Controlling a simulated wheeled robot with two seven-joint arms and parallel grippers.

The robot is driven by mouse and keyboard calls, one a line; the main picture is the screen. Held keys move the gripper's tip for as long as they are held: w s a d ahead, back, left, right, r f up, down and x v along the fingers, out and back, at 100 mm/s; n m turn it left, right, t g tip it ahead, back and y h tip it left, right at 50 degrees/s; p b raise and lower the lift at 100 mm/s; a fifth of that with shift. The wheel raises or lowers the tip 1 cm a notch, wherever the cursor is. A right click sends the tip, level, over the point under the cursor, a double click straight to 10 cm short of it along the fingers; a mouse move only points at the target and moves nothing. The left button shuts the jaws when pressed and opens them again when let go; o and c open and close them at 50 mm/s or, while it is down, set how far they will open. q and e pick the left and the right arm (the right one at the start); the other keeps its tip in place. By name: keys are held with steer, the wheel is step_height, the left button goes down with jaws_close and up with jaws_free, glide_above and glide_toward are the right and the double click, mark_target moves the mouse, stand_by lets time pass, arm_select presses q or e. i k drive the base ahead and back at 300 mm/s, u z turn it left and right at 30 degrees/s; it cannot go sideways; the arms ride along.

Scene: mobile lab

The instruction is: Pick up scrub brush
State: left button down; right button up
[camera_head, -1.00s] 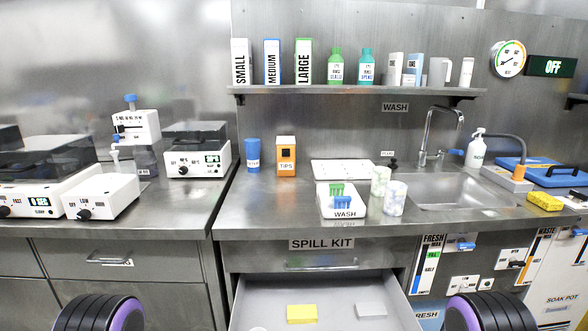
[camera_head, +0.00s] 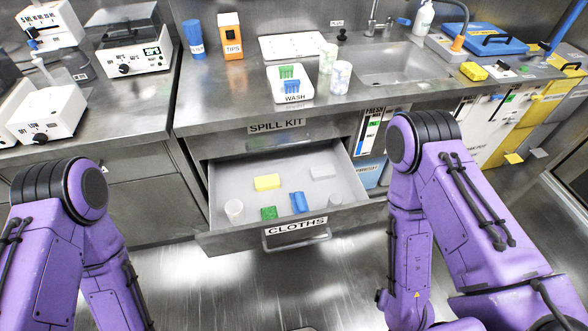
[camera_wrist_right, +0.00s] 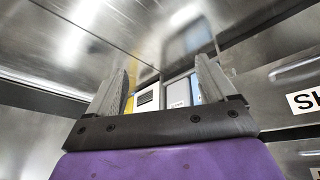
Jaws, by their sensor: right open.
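I cannot make out for certain which thing is the scrub brush. A small blue object (camera_head: 299,202) lies in the open drawer, beside a green one (camera_head: 268,213), and both are too small to identify surely. My right gripper (camera_wrist_right: 163,72) shows in the right wrist view with its two grey fingers apart and nothing between them. In the head view only my purple arm links show, with both grippers out of sight. My left gripper is in neither view.
The open drawer (camera_head: 220,188) juts out below the counter and also holds a yellow sponge (camera_head: 266,182), a pale block (camera_head: 322,173) and a white cup (camera_head: 234,209). A yellow sponge (camera_head: 473,71) lies right of the sink (camera_head: 395,68). Floor before the drawer is clear.

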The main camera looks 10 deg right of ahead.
mark_target(299, 205)
steer(key=k, duration=0.5)
steer(key=u, duration=1.3)
steer(key=i, duration=0.95)
steer(key=z, duration=1.9)
steer(key=i, duration=0.5)
